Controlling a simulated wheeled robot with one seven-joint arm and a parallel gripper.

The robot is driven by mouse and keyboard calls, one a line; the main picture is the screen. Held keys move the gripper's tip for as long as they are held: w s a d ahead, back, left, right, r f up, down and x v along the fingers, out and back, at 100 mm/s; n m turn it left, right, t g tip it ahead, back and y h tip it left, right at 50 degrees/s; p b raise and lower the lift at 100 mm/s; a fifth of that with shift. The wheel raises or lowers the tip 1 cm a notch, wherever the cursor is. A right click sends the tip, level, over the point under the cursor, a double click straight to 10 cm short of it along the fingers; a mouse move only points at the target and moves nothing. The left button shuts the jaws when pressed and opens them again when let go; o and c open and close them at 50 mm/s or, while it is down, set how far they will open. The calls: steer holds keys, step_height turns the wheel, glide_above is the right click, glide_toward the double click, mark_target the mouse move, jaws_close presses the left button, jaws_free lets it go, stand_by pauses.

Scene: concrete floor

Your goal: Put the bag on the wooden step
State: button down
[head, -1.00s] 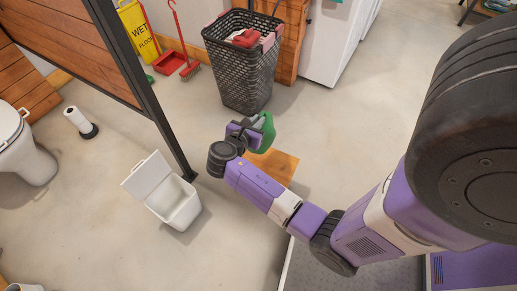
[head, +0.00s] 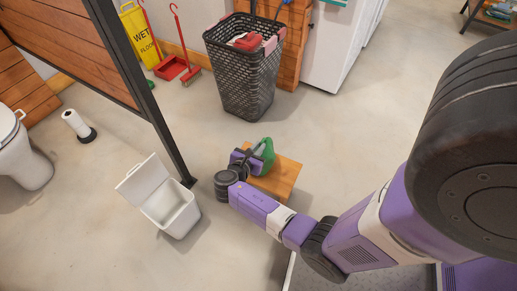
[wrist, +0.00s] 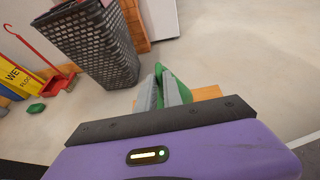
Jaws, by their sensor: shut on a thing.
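The green bag (head: 265,151) is in my gripper (head: 257,157), at the back edge of the wooden step as the head view shows it. The wooden step (head: 283,178) is a small, light-brown block on the floor, partly hidden by my gripper and arm. In the wrist view, the grey fingers (wrist: 164,92) are closed on the bag (wrist: 181,88), and part of the step (wrist: 208,94) shows behind them. I cannot tell whether the bag touches the step.
A black laundry basket (head: 240,85) stands behind the step. A white open-lid bin (head: 177,218) stands left of my arm, near a dark partition post (head: 165,140). A paper roll holder (head: 77,126) and a toilet (head: 25,160) are far left. Floor to the right of the step is clear.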

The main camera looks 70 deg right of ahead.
steer(key=c, duration=1.5)
jaws_free()
